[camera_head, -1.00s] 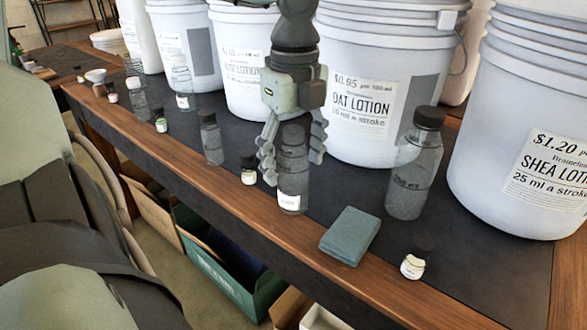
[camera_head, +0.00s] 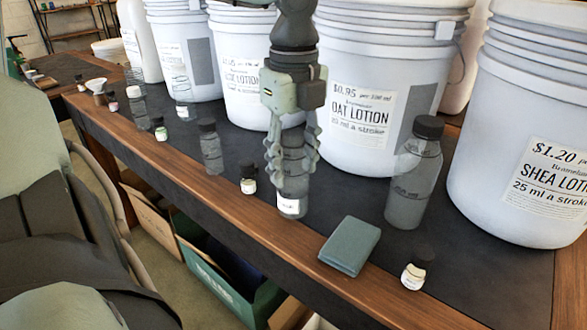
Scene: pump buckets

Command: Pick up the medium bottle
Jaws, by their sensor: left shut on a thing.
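The medium bottle (camera_head: 291,185) is clear grey with a dark cap and a small white label low on its front. It is upright, in front of the oat lotion bucket. My left gripper (camera_head: 290,168) comes down over it from above. Its fingers are shut on the bottle, one on each side, and partly cover the cap and upper body. I cannot tell whether the bottle's base touches the table or is slightly above it. My right gripper is not in view.
Large white buckets (camera_head: 378,60) line the back of the table. A bigger clear bottle (camera_head: 412,180) stands to the right. A teal sponge-like block (camera_head: 350,246) and a small jar (camera_head: 416,270) lie near the front edge. Another bottle (camera_head: 210,150) and a small jar (camera_head: 248,180) stand left.

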